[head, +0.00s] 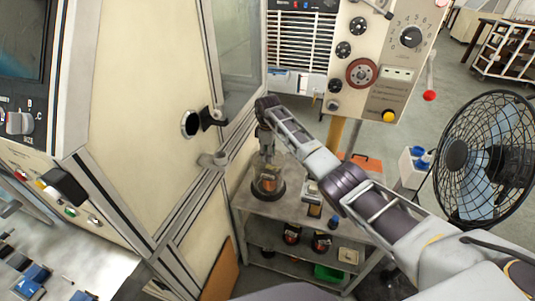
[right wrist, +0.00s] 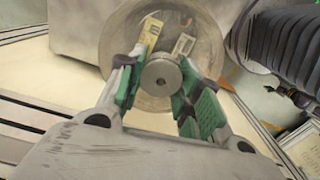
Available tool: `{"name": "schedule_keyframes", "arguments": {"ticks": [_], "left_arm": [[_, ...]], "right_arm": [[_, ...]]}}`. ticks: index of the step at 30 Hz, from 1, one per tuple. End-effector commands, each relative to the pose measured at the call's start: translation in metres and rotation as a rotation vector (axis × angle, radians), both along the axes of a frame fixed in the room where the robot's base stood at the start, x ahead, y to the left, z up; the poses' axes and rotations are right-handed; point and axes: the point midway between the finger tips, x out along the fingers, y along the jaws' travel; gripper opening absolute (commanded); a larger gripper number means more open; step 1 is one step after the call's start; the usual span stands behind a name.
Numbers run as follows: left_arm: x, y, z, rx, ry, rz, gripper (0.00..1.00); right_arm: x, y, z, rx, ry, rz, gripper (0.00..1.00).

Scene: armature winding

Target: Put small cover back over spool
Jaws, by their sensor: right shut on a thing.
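The small cover (right wrist: 118,38) is a clear, round dome with a grey knob (right wrist: 161,75) in the right wrist view. My right gripper (right wrist: 160,80) has its green-padded fingers shut around this knob. In the head view my right gripper (head: 267,158) points down over a copper-coloured spool (head: 269,184) on a round dark base (head: 268,196). The clear cover is hard to make out there and appears to be around or just above the spool. I cannot tell whether its rim touches the base. My left gripper is not in view.
The spool stands on the top shelf of a grey cart (head: 300,208), with small containers (head: 314,208) to its right. A large cream machine cabinet (head: 140,100) is close on the left. A control panel (head: 375,60) is behind, and a black fan (head: 487,155) stands at right.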

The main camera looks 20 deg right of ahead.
Motion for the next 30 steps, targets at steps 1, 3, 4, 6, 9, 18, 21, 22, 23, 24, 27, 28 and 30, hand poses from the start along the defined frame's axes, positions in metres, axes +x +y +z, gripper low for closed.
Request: {"name": "schedule_keyframes", "arguments": {"ticks": [1, 3, 4, 6, 9, 18, 21, 22, 23, 24, 27, 28, 30], "left_arm": [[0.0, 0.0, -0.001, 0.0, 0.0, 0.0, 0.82], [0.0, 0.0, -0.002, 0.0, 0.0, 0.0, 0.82], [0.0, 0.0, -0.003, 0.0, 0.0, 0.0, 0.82], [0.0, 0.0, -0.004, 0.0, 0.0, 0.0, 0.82], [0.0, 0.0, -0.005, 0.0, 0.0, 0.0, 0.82], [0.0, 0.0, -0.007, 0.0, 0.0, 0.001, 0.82], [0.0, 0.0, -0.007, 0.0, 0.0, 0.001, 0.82], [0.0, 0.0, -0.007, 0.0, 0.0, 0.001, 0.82], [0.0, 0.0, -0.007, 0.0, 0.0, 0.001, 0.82], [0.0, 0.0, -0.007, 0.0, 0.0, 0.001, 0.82], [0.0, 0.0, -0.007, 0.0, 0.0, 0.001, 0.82], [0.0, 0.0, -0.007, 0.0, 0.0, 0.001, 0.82], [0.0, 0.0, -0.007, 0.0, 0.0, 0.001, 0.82]], "right_arm": [[0.0, 0.0, -0.001, 0.0, -0.001, 0.0, 0.0], [0.0, 0.0, -0.003, 0.0, -0.001, 0.0, 0.0], [0.0, 0.0, -0.004, 0.0, -0.001, 0.0, 0.0], [0.0, 0.0, -0.006, 0.0, -0.001, 0.0, 0.0], [0.0, 0.0, -0.008, 0.0, -0.001, 0.0, 0.0], [-0.001, 0.0, -0.013, 0.0, 0.001, -0.001, 0.0], [-0.001, 0.0, -0.014, 0.0, 0.002, -0.001, 0.0], [-0.001, 0.0, -0.014, 0.0, 0.002, -0.001, 0.0], [-0.001, 0.0, -0.014, -0.001, 0.003, -0.001, 0.0], [-0.001, 0.0, -0.014, 0.0, 0.004, -0.001, 0.36], [-0.001, -0.001, -0.015, 0.0, 0.004, -0.001, 0.49], [-0.001, -0.001, -0.015, 0.0, 0.004, -0.001, 0.53], [-0.001, -0.001, -0.015, 0.0, 0.004, -0.001, 0.6]]}}
